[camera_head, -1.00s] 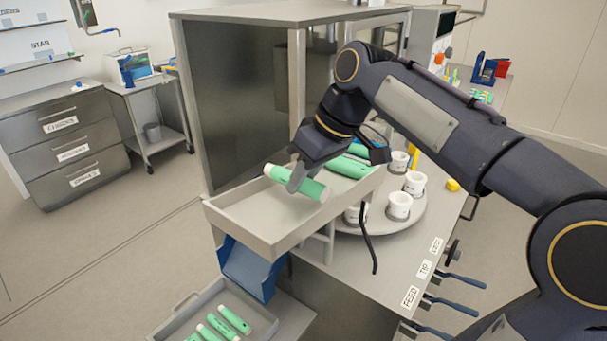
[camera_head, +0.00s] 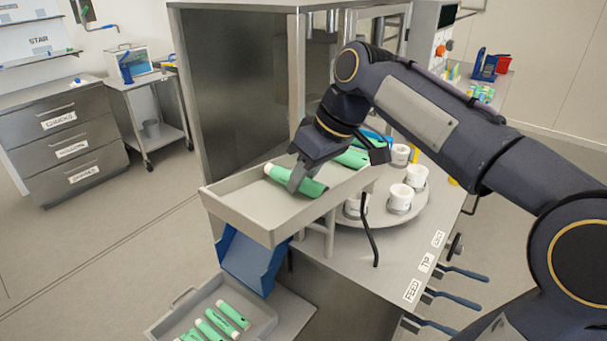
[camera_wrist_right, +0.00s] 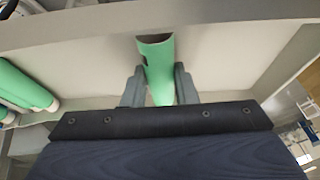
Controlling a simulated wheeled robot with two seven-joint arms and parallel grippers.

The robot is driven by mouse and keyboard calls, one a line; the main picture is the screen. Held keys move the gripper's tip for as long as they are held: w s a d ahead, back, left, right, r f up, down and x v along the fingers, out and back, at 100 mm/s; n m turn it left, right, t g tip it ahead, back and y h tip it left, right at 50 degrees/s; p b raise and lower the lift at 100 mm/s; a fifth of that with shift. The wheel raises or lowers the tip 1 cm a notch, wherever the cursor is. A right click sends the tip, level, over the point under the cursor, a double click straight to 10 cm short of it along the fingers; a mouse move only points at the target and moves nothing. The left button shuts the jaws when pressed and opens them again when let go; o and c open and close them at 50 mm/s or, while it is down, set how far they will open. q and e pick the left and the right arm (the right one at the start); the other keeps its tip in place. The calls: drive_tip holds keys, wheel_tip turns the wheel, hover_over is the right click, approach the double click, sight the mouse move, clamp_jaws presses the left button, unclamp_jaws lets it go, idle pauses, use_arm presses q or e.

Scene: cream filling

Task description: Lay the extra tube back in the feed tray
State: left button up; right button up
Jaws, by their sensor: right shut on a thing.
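The green tube with a pale end cap (camera_head: 281,174) is in the feed tray (camera_head: 238,218), low over or on its floor; I cannot tell if it touches. My right gripper (camera_head: 303,181) is shut on this tube. In the right wrist view the tube (camera_wrist_right: 158,62) stands between the two fingers of the right gripper (camera_wrist_right: 160,88), with the tray wall close beyond it. Other green tubes (camera_head: 352,157) lie at the tray's right end, partly hidden by my wrist. My left gripper is not in view.
A lower grey bin (camera_head: 262,318) holds several green tubes, beside a blue chute (camera_head: 246,262). White cups (camera_head: 401,197) stand on a round turntable right of the tray. A dark-panelled cabinet (camera_head: 247,100) rises behind the tray. The tray's left part is clear.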

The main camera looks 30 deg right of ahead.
drive_tip(key=shift+f, duration=0.45)
